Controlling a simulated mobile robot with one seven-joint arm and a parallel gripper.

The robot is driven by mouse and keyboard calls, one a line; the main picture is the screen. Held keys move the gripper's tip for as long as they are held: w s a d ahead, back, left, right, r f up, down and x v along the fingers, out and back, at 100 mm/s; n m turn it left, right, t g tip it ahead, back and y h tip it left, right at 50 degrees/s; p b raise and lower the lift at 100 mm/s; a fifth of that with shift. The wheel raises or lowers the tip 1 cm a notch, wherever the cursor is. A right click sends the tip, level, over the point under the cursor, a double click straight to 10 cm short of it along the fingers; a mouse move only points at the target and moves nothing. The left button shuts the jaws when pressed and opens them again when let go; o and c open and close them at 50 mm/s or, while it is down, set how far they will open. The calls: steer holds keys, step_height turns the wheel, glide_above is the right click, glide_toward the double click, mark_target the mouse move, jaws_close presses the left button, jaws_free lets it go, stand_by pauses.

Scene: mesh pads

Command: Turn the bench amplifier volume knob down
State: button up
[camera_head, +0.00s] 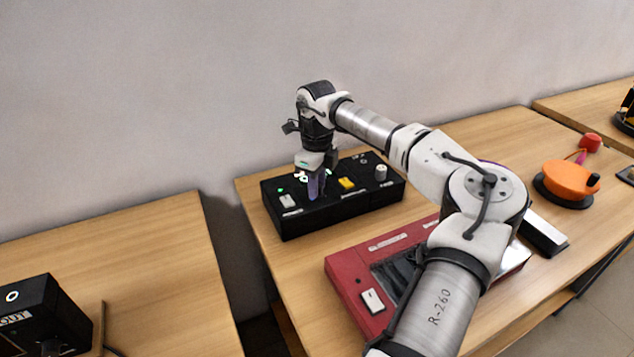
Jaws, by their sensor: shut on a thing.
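A black box-shaped unit (350,212) with controls on its top, which looks like the bench amplifier, sits at the back left of the middle wooden table. My gripper (316,190) points down onto the panel between the grey switch and the yellow button. It is shut on a control there, apparently the volume knob, which the fingers hide. The knob's angle cannot be seen.
A red unit (348,290) with a pale switch lies in front, partly under my arm. An orange round device (570,180) and a white-topped black box (543,232) stand to the right. Another black box (45,310) is on the left table, across a gap.

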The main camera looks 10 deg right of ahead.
steer(key=shift+r, duration=0.1)
steer(key=o, duration=1)
step_height(320, 180, up, 14)
steer(key=b, duration=0.1)
steer(key=shift+b, duration=0.3)
steer(key=shift+s+f, duration=0.1)
steer(key=shift+f, duration=0.15)
